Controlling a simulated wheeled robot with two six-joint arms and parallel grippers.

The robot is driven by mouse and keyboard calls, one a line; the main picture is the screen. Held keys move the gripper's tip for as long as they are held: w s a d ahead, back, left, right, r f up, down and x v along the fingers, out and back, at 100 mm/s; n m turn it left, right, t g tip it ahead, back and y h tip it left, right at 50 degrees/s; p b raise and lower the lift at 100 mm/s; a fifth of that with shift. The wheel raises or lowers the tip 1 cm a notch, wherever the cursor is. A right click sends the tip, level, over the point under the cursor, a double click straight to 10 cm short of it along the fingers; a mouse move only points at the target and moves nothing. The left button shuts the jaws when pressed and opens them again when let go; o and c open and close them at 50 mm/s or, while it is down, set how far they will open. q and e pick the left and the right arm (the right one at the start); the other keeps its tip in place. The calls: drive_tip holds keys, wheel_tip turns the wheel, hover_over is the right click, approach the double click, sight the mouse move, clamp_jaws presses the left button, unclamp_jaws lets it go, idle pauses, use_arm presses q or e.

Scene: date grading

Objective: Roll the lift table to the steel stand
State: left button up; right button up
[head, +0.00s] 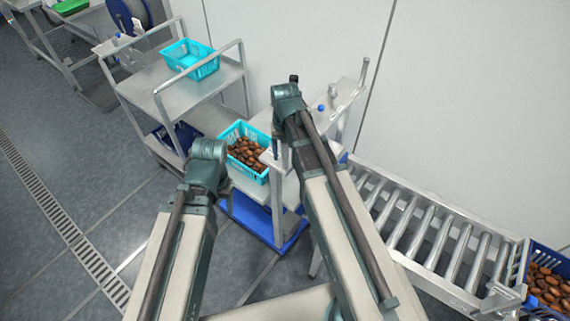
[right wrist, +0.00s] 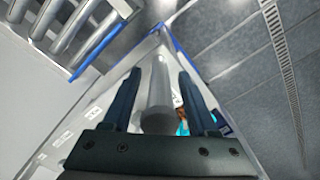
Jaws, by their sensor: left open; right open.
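The lift table has a blue base (head: 265,222) and a grey top, and it stands near the wall at the end of the roller conveyor. A turquoise crate of dates (head: 247,152) rests on it. The steel stand (head: 130,88) is behind it to the left, with grey shelves and raised side rails. My right gripper (right wrist: 160,90) is open, with a round grey bar (right wrist: 158,85) between its fingers; a firm hold is not shown. My left gripper (head: 208,152) is left of the lift table, its fingers mostly hidden by its wrist.
An empty turquoise basket (head: 190,59) sits on the stand's top. The roller conveyor (head: 420,230) runs along the wall at right, with a blue crate of dates (head: 548,285) at its end. A floor drain (head: 62,215) crosses the clear floor at left.

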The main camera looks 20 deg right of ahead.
wheel_tip(320, 180, down, 2)
drive_tip(key=shift+f+b, duration=0.2)
drive_tip(key=shift+b, duration=0.45)
drive_tip(key=shift+r, duration=0.1)
clamp_jaws()
idle(0.9)
